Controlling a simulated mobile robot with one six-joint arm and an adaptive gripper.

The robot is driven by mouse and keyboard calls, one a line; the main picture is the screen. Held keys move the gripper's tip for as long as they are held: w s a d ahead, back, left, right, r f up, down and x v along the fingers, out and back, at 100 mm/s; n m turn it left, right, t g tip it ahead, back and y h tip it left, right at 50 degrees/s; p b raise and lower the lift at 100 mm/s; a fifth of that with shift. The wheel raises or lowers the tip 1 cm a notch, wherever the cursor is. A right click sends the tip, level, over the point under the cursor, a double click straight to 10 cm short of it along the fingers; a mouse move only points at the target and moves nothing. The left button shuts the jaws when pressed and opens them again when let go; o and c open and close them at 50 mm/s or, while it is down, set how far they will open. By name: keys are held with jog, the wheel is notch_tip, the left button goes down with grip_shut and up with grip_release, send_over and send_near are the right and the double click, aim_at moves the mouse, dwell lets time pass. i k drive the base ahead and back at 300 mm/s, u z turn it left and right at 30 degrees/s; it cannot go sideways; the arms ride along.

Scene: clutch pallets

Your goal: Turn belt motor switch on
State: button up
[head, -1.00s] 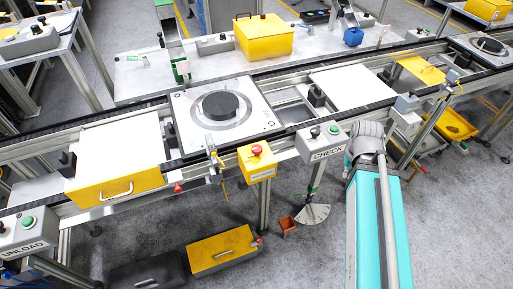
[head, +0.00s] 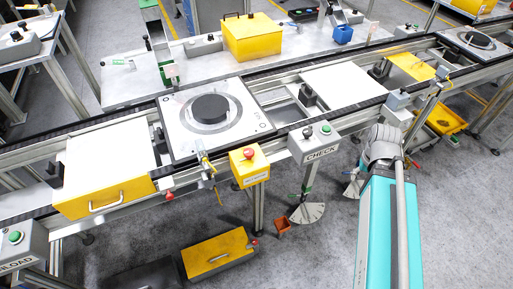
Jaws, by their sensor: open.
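A yellow box (head: 249,167) with a red button on top is mounted on the near side of the conveyor, left of centre. Its small front label is too small to read, so I cannot tell whether it is the belt motor switch. To its right is a grey CHECK box (head: 314,145) with a black knob and a green button on top. My teal arm rises at the right, its grey joint to the right of the CHECK box. My gripper does not show; it is hidden or out of frame.
The conveyor (head: 285,93) runs across the view, carrying a pallet (head: 177,133) with a black disc. A yellow drawer (head: 104,198) juts out at the left, above a grey box with a green button (head: 15,243). A yellow case (head: 217,253) lies on the floor. Bare floor (head: 310,260) lies in front.

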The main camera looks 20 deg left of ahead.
aim_at(248, 153)
jog(key=z, duration=0.5)
jog(key=k, duration=0.95)
jog(key=u, duration=0.75)
jog(key=i, duration=0.5)
